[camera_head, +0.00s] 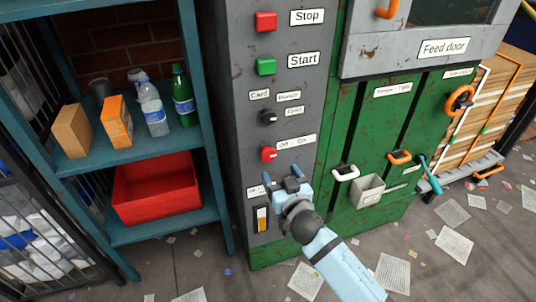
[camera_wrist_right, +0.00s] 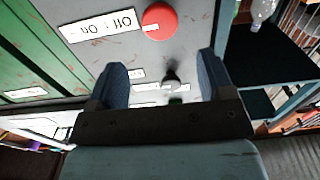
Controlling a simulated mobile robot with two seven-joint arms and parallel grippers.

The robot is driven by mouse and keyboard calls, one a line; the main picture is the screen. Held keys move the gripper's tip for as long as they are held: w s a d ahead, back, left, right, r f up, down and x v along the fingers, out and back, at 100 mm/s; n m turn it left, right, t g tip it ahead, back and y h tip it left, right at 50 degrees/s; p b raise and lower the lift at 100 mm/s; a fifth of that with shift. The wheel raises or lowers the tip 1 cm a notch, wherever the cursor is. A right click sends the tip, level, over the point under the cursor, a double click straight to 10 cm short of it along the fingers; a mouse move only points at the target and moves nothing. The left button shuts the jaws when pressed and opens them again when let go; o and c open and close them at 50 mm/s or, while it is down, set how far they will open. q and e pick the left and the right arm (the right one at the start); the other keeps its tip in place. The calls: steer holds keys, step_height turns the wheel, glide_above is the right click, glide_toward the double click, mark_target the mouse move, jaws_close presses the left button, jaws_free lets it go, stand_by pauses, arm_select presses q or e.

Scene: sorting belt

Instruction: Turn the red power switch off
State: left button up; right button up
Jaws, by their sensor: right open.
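The red power switch (camera_head: 268,154) is a round red knob on the grey control panel, beside a white label reading Off and On. It also shows in the right wrist view as a red disc (camera_wrist_right: 159,21) at the top, beyond the fingertips, with its Off/On label (camera_wrist_right: 100,25) to its left. My right gripper (camera_head: 289,181) is just below the knob in the head view, open and empty, apart from the knob. In the right wrist view its two dark blue fingers (camera_wrist_right: 160,82) are spread wide. My left gripper is not in view.
Above the switch are a black selector knob (camera_head: 268,117), a green Start button (camera_head: 266,66) and a red Stop button (camera_head: 265,21). A teal shelf (camera_head: 165,149) with bottles, boxes and a red bin (camera_head: 150,205) stands left. The green machine (camera_head: 375,130) with handles is right.

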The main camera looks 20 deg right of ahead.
mark_target(269, 155)
steer(key=w, duration=0.9)
steer(key=shift+w+a, duration=0.2)
steer(key=shift+w, duration=0.1)
steer(key=shift+c, duration=0.4)
steer(key=c, duration=0.8)
